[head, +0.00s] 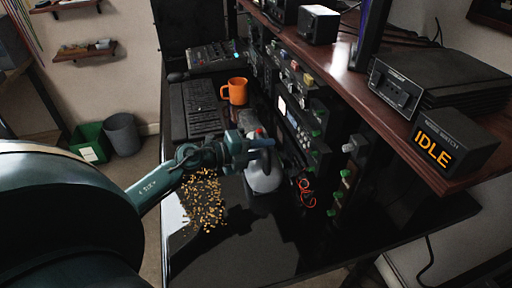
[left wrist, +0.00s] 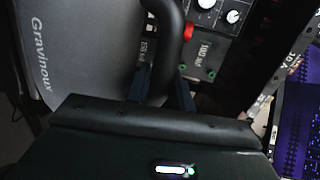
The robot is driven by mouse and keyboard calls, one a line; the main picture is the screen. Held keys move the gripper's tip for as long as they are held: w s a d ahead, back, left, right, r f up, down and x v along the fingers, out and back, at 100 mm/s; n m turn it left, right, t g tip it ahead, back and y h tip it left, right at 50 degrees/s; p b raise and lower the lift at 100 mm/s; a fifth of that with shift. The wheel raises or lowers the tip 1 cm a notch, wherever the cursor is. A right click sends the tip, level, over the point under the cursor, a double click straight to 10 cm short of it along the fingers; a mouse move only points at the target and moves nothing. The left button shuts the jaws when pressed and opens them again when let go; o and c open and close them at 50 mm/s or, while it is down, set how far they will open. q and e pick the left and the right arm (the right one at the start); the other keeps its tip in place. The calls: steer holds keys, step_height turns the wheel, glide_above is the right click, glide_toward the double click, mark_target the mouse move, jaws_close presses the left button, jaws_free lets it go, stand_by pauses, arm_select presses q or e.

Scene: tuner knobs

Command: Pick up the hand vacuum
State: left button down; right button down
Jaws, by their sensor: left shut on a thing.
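The hand vacuum (head: 263,178) is a pale grey rounded body with a red spot on top, at the desk by the equipment rack. My left gripper (head: 258,150) reaches it from the left and is shut on its upper part. In the left wrist view, the grey body marked "Gravinoux" (left wrist: 68,50) fills the left side. Its dark curved handle (left wrist: 172,45) runs down between the fingers of my left gripper (left wrist: 162,88). Part of the vacuum is hidden behind the gripper. I cannot tell whether it touches the desk. My right gripper is not in view.
Scattered yellowish crumbs (head: 204,200) lie on the glossy dark desk (head: 240,250). An orange mug (head: 237,91) and a black keyboard-like device (head: 195,110) stand behind. A rack with knobs (head: 298,120) is close on the right. A box reading "IDLE" (head: 440,145) sits on the shelf.

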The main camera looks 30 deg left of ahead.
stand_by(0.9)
arm_select(q)
steer(key=shift+w+r, duration=0.1)
steer(key=shift+r, duration=0.1)
steer(key=shift+a, duration=0.1)
